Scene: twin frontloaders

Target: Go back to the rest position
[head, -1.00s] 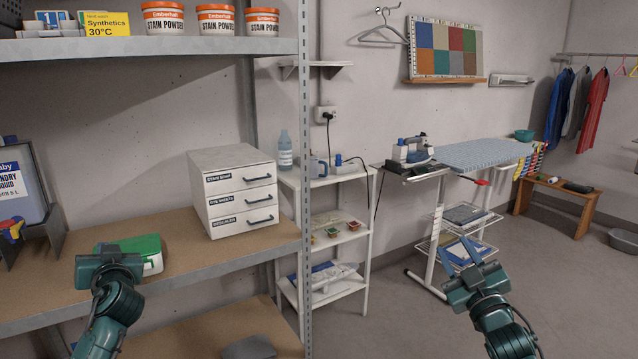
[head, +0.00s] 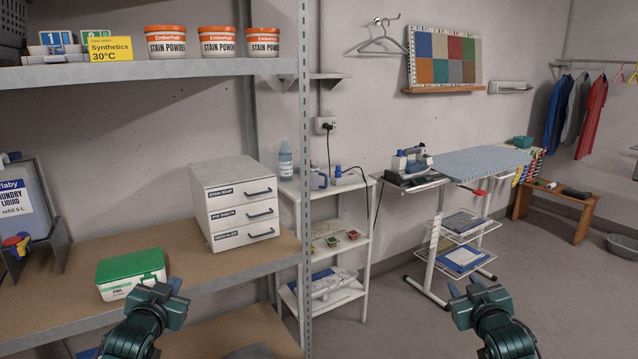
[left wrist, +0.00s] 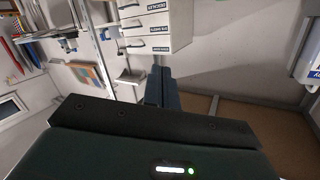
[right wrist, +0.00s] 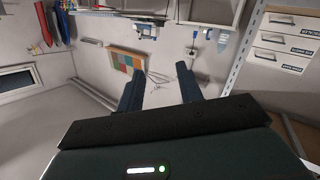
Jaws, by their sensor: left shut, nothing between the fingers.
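My left gripper (head: 172,287) is shut and empty, in front of the shelf's edge in the head view. It is to the right of the green-lidded white box (head: 132,274) and apart from it. In the left wrist view its fingers (left wrist: 161,86) are together. My right gripper (head: 465,288) is held over the floor in front of the ironing board stand, touching nothing. In the right wrist view its fingers (right wrist: 158,88) stand apart with nothing between them.
A metal shelf rack (head: 306,200) with a white three-drawer unit (head: 236,205) stands at the left. A white side shelf (head: 330,232) and an ironing board (head: 480,162) are beyond. The floor (head: 400,325) between my grippers is clear.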

